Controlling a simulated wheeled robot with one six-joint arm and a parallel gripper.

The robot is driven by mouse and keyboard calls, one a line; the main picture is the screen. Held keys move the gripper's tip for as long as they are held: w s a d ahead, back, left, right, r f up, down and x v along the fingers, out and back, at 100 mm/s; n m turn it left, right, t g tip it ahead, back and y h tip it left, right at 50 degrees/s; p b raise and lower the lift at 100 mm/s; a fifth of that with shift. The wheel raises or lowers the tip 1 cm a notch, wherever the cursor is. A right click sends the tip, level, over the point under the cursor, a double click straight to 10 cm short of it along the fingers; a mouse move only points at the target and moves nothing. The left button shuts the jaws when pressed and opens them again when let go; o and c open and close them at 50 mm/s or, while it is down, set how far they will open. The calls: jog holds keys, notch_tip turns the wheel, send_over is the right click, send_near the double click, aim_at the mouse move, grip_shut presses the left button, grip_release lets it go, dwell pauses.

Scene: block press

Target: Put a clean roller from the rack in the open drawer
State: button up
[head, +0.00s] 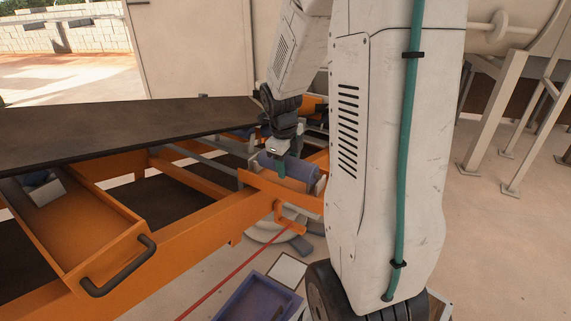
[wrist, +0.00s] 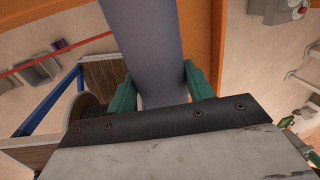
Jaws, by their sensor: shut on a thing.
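My gripper (head: 279,150) points down with its teal fingers on a blue-grey roller (head: 297,172). In the wrist view the roller (wrist: 150,52) lies between the two fingers (wrist: 160,92), which are shut on it. An orange rack-like frame (head: 282,193) is just below and in front of the roller. I cannot tell whether the roller still touches it. The orange drawer (head: 112,237) with a dark handle stands open at the left, well away from my gripper. A grey and a bluish piece lie at its back end.
A long dark top (head: 120,128) reaches over the drawer's back. Orange beams (head: 200,225) run between drawer and roller. A purple bin (head: 258,300) and a pale round thing (head: 270,230) are on the floor below. A red line (head: 235,272) crosses the floor.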

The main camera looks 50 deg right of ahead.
jog(key=w+d, duration=0.3)
jog(key=w, duration=0.1)
jog(key=shift+d+f, duration=0.25)
jog(key=shift+w+d+f, duration=0.2)
jog(key=shift+w, duration=0.1)
jog(key=shift+f, duration=1.55)
jog(key=shift+f, duration=0.6)
jog(key=o, duration=1.4)
